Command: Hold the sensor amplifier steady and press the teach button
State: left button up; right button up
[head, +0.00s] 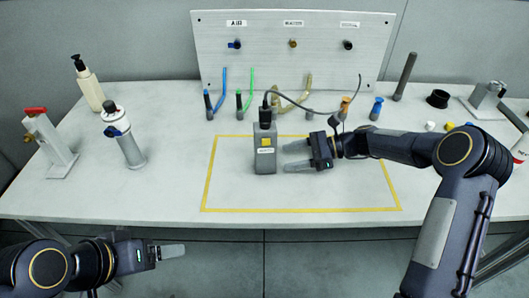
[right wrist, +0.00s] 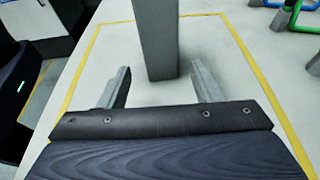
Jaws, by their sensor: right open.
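The sensor amplifier (head: 264,164) is a grey upright box inside the yellow-taped area, with a yellow button (head: 266,141) and a white label on its front. A dark plug and cable come out of its top. My right gripper (head: 287,157) is open just right of it, fingers pointing at its side. In the right wrist view the amplifier (right wrist: 156,45) stands upright just ahead of the open fingers, apart from them. My left gripper (head: 172,251) is low at the left, in front of the table edge and away from the amplifier; I cannot tell its opening.
A panel (head: 290,65) with labelled ports stands at the back, with coloured hoses before it. A pump bottle (head: 88,84), a red-topped stand (head: 50,145) and a grey cylinder (head: 124,138) stand left. Small parts lie right.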

aim_at(269, 161)
jog(key=b+x, duration=0.1)
jog(key=x, duration=0.4)
pick_arm(q)
jog(key=shift+f, duration=0.85)
pick_arm(e)
jog(key=shift+x, duration=1.1)
jog(key=c, duration=0.7)
pick_arm(q)
grip_shut()
jog(key=shift+w, duration=0.1)
